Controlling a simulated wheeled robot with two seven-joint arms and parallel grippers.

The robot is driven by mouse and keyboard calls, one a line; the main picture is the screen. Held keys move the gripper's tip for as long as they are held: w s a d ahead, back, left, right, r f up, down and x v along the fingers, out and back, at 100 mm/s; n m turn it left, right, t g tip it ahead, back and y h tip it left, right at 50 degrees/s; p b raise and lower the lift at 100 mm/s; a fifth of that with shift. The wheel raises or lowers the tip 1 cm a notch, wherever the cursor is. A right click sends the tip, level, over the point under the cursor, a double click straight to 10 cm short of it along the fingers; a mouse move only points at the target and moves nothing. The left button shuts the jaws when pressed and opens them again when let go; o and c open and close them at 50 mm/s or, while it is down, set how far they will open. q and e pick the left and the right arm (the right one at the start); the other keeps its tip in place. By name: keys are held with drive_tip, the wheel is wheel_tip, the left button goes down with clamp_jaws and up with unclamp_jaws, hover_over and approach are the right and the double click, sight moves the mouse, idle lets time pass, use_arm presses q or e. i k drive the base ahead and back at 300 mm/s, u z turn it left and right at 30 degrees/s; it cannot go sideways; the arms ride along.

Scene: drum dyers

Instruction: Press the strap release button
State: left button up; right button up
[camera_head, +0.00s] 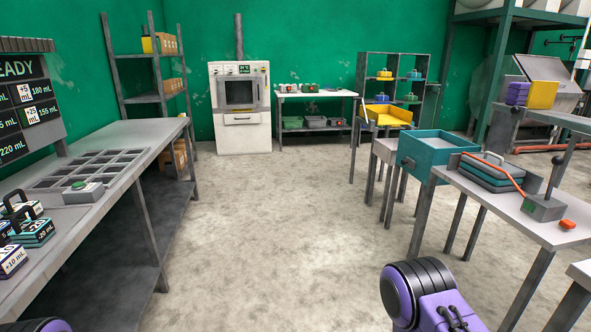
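A small orange-red button (567,224) sits on the right-hand table (510,213), near its right end. Beside it stands a grey block (543,207) with a lever rising from it. An orange strap (492,170) runs from this block over a stack of teal and grey flat pieces (490,177). A green button (79,185) on a grey box lies on the long left bench. No label on either button is readable. Only purple and black parts of my arms show at the bottom edge; neither gripper is in view.
The long left bench (150,134) holds a grey grid tray (90,168) and several labelled weights (35,230). A teal open box (437,145) stands at the right table's far end. A white oven (240,105) is at the back wall. The middle floor is clear.

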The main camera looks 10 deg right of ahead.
sight(566, 224)
drive_tip(key=z, duration=0.75)
drive_tip(key=i, duration=1.85)
drive_tip(key=z, duration=1.2)
drive_tip(key=i, duration=0.45)
drive_tip(key=z, duration=0.2)
